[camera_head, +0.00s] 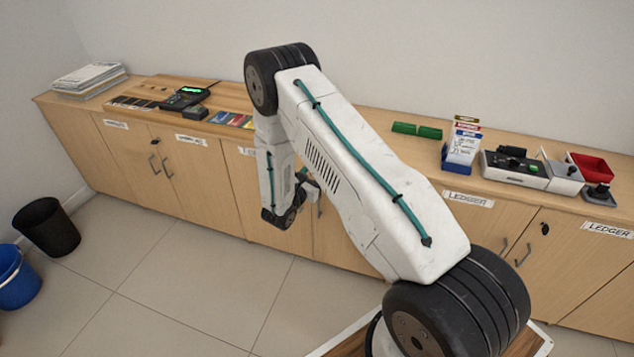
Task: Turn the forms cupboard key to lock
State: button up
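My arm's wrist (283,215) hangs in front of the middle cupboard doors (228,170). A small dark and grey part beside it, probably my gripper (310,185), points toward the doors near a door handle (320,207). Its fingers are too small and too hidden to show whether they are open or shut. My arm covers much of these doors, and I cannot see a key there. A dark lock or key (155,141) shows on the left cupboard, and another (545,228) on the right one. The right labels read LEDGER; the left labels are too small to read.
The wooden counter top (370,117) carries papers (88,79), a card terminal (184,98), green blocks (416,130), a leaflet stand (462,146), a grey device (514,168) and a red tray (592,167). The tiled floor between is clear.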

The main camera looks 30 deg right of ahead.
notch_tip(320, 180, down, 9)
jog(key=a+n+t+y, duration=0.2)
jog(key=n+t, duration=0.1)
jog(key=n, duration=0.1)
jog(key=x, duration=0.8)
jog(key=shift+a+f, duration=0.2)
jog(key=shift+w, duration=0.1)
jog(key=c, duration=1)
